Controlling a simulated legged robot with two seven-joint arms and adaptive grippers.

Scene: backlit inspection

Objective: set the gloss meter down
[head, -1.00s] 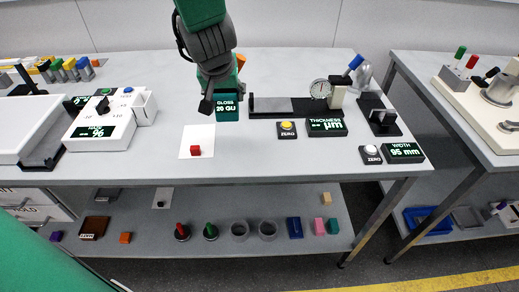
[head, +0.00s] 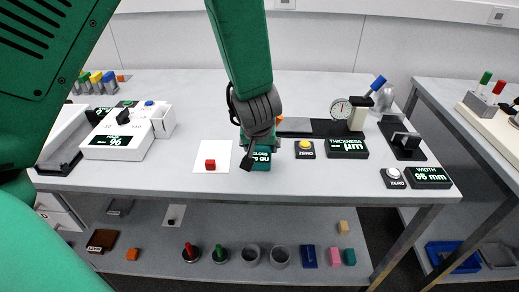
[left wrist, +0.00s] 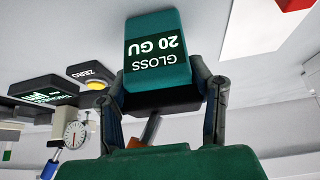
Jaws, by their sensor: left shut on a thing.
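The gloss meter (head: 261,158) is a small teal block with a dark display reading 20 GU. In the head view it is just right of the white sheet (head: 222,150) on the table. My left gripper (head: 258,148) comes down from above and is shut on the gloss meter. The left wrist view shows the meter (left wrist: 157,76) between the two fingers of the left gripper (left wrist: 162,98). I cannot tell whether its underside touches the table. My right gripper is not in view.
A small red cube (head: 210,164) lies on the white sheet. A yellow zero button (head: 305,146) and thickness display (head: 347,148) stand close to the meter's right. A white gauge box (head: 118,138) is at left. The tabletop (head: 280,186) in front is clear.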

